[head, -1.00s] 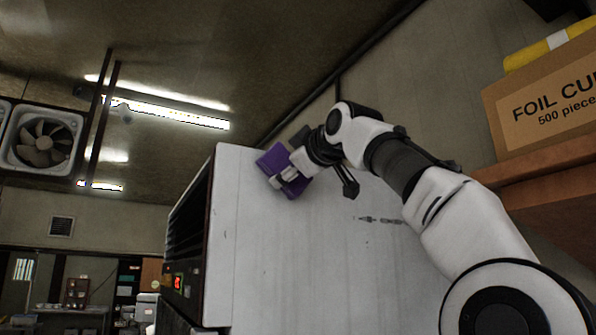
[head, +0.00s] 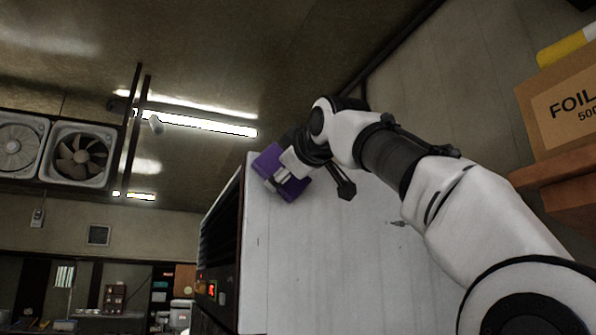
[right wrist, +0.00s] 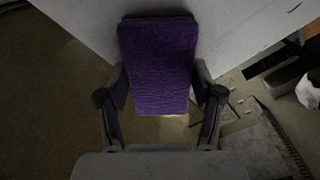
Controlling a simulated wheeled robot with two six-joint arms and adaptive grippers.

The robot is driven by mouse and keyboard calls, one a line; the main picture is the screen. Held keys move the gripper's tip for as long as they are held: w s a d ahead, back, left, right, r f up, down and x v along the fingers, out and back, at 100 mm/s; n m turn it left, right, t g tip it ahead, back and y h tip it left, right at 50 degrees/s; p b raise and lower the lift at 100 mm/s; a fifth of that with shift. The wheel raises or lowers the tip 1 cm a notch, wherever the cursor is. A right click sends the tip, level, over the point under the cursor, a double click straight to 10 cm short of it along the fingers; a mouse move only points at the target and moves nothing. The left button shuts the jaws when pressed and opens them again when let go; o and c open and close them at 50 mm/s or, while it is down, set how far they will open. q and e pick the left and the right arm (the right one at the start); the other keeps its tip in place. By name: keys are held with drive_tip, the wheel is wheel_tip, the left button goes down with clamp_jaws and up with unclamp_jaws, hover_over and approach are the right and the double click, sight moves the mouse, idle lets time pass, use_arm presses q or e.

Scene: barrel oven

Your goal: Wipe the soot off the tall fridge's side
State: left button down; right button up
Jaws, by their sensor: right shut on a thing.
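The tall fridge (head: 330,260) shows its pale side panel in the head view, with faint dark streaks and a small dark mark (head: 397,223) right of its middle. My right gripper (head: 286,178) is shut on a purple sponge-like pad (head: 268,160) near the panel's upper left corner. In the right wrist view the pad (right wrist: 158,65) sits between both fingers (right wrist: 160,103), its far end at the pale surface. I cannot tell whether it presses on the panel. My left gripper is not in view.
A cardboard box (head: 560,105) stands on a wooden shelf (head: 565,175) at the right, beside my right arm. Wall fans (head: 80,155) and a ceiling light (head: 190,123) are at the left, far off. A dark vented front with a red display (head: 212,289) borders the panel's left edge.

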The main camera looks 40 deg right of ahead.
drive_tip(key=b+v, duration=0.2)
drive_tip(key=v, duration=0.1)
drive_tip(key=a+b+v, duration=0.1)
drive_tip(key=b+v, duration=0.1)
drive_tip(key=shift+s+a, duration=0.15)
drive_tip(key=shift+s, duration=0.1)
idle(0.4)
drive_tip(key=shift+f, duration=0.1)
drive_tip(key=b+v, duration=0.1)
drive_tip(key=v, duration=0.2)
drive_tip(key=shift+w, duration=0.1)
idle(0.3)
